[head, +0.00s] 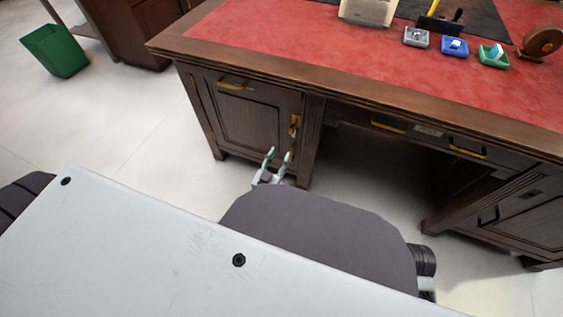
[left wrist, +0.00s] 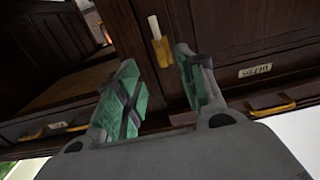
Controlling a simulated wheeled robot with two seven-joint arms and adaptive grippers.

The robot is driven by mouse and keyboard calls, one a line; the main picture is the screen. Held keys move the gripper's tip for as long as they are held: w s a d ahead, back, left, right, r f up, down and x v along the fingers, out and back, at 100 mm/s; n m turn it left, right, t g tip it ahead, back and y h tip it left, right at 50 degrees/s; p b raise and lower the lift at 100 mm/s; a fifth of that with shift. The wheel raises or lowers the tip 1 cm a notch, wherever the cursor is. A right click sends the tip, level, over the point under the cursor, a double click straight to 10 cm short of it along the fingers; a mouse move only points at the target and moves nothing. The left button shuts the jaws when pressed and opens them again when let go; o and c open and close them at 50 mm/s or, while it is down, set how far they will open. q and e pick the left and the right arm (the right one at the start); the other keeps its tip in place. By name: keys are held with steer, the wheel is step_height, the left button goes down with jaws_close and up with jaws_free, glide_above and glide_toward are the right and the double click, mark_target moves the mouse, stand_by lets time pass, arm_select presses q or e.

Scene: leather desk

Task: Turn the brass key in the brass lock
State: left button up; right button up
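The brass lock (head: 295,121) is a small yellow plate at the right edge of the desk's left cupboard door. In the left wrist view the brass plate (left wrist: 163,53) shows between and beyond my fingers, with a pale, narrow piece (left wrist: 154,26) at its end. I cannot tell for sure whether that piece is the brass key. My left gripper (head: 278,154) is below and in front of the lock, apart from it. Its green-padded fingers (left wrist: 156,60) are open with nothing between them. My right gripper is not in view.
The desk (head: 250,58) has a red leather top with small trays (head: 455,47) on it. Drawers with brass handles (head: 388,127) lie to the right of the lock, above an open knee space. A green bin (head: 54,51) stands far left. The floor before the cupboard is clear.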

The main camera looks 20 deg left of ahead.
mark_target(292, 131)
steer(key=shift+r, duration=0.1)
arm_select(q)
steer(key=shift+w, duration=0.1)
stand_by(0.3)
steer(key=w+b, duration=0.3)
steer(key=w, duration=0.8)
steer(key=shift+w+d+b, duration=0.15)
steer(key=shift+d+b, duration=0.05)
steer(key=shift+b, duration=0.15)
steer(key=shift+w+b, duration=0.3)
steer(key=shift+w, duration=0.85)
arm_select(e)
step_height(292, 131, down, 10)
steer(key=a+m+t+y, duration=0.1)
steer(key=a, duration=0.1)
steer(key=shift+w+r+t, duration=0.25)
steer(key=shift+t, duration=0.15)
arm_select(q)
steer(key=shift+c, duration=0.5)
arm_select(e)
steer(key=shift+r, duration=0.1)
